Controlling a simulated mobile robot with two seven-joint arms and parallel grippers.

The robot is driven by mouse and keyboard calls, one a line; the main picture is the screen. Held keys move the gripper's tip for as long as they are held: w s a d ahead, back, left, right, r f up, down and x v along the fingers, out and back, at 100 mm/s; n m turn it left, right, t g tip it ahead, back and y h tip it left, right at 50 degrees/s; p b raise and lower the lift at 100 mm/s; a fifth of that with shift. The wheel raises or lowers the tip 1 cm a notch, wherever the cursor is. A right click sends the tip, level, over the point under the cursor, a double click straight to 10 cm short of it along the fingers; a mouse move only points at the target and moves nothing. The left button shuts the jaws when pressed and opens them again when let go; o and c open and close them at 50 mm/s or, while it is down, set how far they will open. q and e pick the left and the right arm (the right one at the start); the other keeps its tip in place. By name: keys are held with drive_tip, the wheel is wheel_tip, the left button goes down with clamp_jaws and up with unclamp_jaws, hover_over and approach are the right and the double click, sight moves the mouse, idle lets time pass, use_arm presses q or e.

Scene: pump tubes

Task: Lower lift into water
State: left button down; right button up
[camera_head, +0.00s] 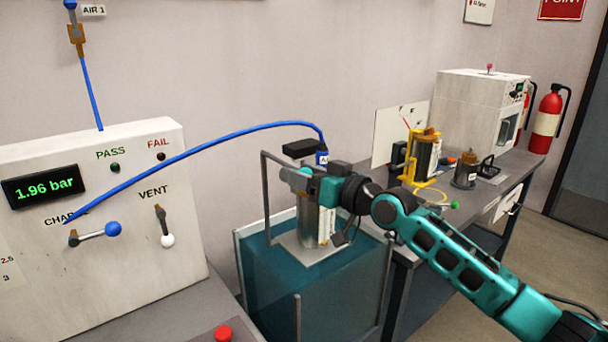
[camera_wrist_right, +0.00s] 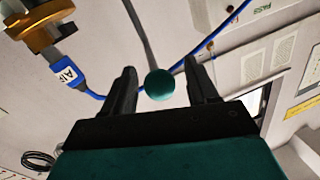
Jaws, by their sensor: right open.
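The lift is a grey frame (camera_head: 266,200) with a pale plate (camera_head: 290,243) at its foot. A metal pump (camera_head: 307,222) stands upright on the plate, at about the rim of a glass tank (camera_head: 262,285) of teal water. My right gripper (camera_head: 291,176) is at the upper part of the frame, in front of the pump's top. In the right wrist view its two fingers (camera_wrist_right: 161,75) are apart. A dark green ball knob (camera_wrist_right: 159,85) on a grey rod shows between them; I see no finger touching it. The gripper hides this knob in the head view. My left gripper is out of view.
A blue hose (camera_head: 190,150) arches from the left to the pump's top. A test panel (camera_head: 130,200) at left reads 1.96 bar, with CHARGE and VENT levers. A side bench (camera_head: 520,175) at right holds a yellow stand (camera_head: 425,160) and a white cabinet (camera_head: 470,105).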

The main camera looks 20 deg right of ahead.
drive_tip(key=shift+c, duration=0.2)
clamp_jaws()
idle(0.3)
